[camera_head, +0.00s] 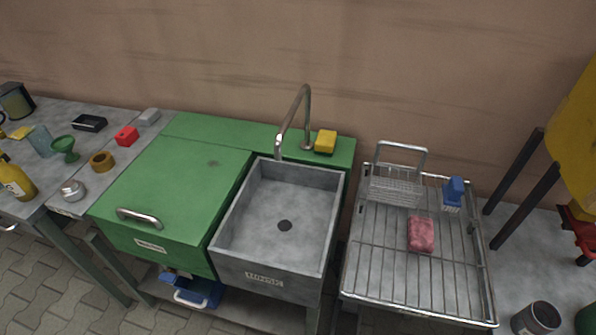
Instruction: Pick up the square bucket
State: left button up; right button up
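A blue container (203,293) with a pale handle sits on the lower shelf below the green cabinet and the sink. It looks like the square bucket, but only part of it shows. The cabinet above hides its upper and back parts, so I cannot tell its full shape. Neither of my grippers is in view.
The grey sink (318,238) with a curved tap (307,105) is empty. A green cabinet (175,190) stands left of it, a wire rack (385,275) with a pink sponge (421,235) right. A cluttered table (100,130) is at far left. Paved floor (50,285) shows at lower left.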

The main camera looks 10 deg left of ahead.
aim_at(200, 292)
jog(key=k+l+u, duration=0.15)
jog(key=u, duration=1.25)
